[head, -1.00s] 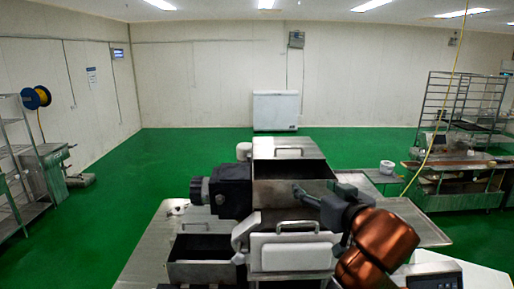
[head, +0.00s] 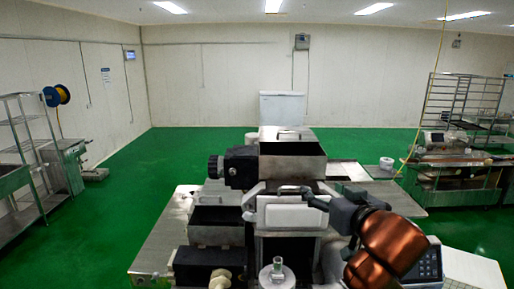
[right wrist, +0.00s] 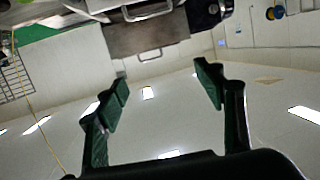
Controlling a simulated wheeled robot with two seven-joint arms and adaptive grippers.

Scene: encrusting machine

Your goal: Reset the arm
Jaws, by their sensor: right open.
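The encrusting machine stands in front of me in the head view, with an open metal hopper (head: 291,166) on top and a white front block (head: 292,215) below it. My right gripper (head: 284,190) reaches in from the right and overlaps the handle at the top of the white block. Whether it touches the handle is unclear. In the right wrist view its two fingers (right wrist: 163,86) are spread apart with nothing between them. The machine's metal box with a handle (right wrist: 150,38) is beyond them, seen upside down. My left gripper is not in view.
A dark open bin (head: 217,225) and a metal side table (head: 158,247) lie to the left. A control panel (head: 428,264) is at lower right. A shelf rack (head: 30,150) stands far left, a bench (head: 455,172) far right. Green floor (head: 130,195) is clear around the machine.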

